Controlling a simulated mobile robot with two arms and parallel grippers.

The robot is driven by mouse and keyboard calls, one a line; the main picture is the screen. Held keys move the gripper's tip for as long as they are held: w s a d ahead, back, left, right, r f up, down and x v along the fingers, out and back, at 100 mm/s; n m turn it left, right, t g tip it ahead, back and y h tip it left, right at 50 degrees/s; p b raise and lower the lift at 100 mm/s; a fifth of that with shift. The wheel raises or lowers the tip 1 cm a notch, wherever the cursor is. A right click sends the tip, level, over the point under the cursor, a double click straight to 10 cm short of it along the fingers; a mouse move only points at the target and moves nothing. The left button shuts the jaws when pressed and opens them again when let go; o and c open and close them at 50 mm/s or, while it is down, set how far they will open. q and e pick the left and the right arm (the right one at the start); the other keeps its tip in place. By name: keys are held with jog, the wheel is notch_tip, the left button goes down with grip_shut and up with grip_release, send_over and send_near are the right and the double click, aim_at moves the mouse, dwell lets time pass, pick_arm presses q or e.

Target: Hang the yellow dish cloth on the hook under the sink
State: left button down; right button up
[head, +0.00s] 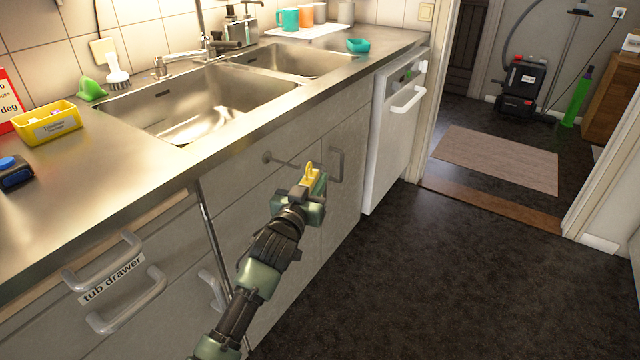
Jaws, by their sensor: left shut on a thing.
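My left gripper (314,184) is in front of the cabinet under the sink, shut on the yellow dish cloth (310,172). Only a small yellow piece of the cloth shows above the jaws; the rest is hidden by the gripper. A thin metal hook (268,157) with a round base sits on the cabinet front just left of the gripper. Its rod points right toward the cloth, and its far end is hard to make out. I cannot tell whether cloth and hook touch. My right gripper is not in view.
The steel counter with the sink (200,105) runs above the cabinet. A door handle (337,164) is just right of the gripper. A white dishwasher (392,130) stands further right, and drawer handles (128,300) stick out at lower left. The dark floor (440,270) is clear.

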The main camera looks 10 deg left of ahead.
pick_arm(q)
jog(key=shift+w+a+f+b, duration=0.1)
jog(key=shift+w+a+b, duration=0.1)
jog(key=shift+a, duration=0.3)
jog(key=shift+w+a+b, duration=0.1)
jog(key=shift+w+a, duration=0.05)
jog(key=shift+a, duration=0.35)
jog(key=shift+w+a+f, duration=0.25)
jog(key=shift+a, duration=0.35)
jog(key=shift+w+a+f, duration=0.2)
jog(key=shift+a+f, duration=0.05)
jog(key=shift+a, duration=0.35)
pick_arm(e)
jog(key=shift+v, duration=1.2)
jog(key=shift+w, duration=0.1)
pick_arm(q)
jog(key=c, duration=1.1)
grip_release()
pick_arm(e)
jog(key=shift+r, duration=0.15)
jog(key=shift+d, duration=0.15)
